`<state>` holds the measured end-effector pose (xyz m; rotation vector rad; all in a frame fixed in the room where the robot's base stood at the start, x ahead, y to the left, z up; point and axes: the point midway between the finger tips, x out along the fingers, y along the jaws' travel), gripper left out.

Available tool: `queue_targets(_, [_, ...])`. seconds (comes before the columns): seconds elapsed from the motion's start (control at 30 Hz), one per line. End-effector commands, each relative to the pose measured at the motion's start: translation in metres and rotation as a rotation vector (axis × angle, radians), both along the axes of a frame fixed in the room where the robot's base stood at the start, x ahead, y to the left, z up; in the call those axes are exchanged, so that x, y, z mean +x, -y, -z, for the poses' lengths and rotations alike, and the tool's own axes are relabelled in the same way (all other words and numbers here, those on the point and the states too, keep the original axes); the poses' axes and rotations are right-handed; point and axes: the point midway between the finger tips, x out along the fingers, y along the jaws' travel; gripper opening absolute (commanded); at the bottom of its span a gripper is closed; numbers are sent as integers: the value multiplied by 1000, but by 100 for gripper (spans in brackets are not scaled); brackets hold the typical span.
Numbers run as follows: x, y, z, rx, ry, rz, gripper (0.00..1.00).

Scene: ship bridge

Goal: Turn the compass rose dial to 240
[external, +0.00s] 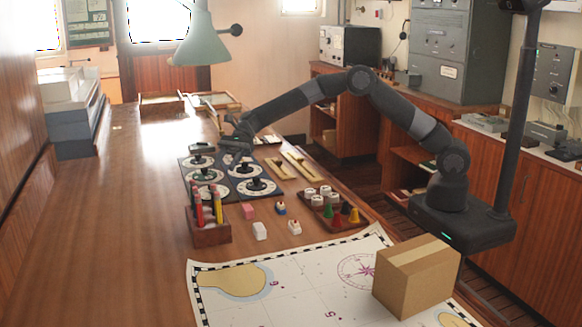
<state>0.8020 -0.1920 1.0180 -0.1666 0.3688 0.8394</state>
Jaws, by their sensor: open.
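A dark panel (224,188) with several round white dials and black knobs lies on the wooden desk. The dials include a back left one (198,160), a right one (243,171) and a front right one (257,187). Their markings are too small to read, so I cannot tell which is the compass rose dial or where it points. My gripper (220,148) is open over the back edge of the panel, near the back dials. I cannot tell whether it touches a knob, and it partly hides the back of the panel.
A pen holder (210,232), small blocks (260,231) and a tray of pieces (330,208) stand in front of the panel. A chart (235,305) with a printed compass rose and a cardboard box (416,275) lie nearer. A lamp (203,45) hangs above.

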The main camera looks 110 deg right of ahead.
Motion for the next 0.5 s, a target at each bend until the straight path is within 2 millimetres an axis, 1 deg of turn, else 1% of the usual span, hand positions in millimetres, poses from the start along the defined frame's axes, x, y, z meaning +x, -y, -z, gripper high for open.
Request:
queue_targets(0.03, [-5,6,-4,-1,1,1,43])
queue_targets(0.1, [-11,13,-7,0,0,1,43])
queue_targets(0.2, [-16,18,-10,-1,1,0,43])
queue_targets(0.5, [-18,21,-12,0,0,-1,43])
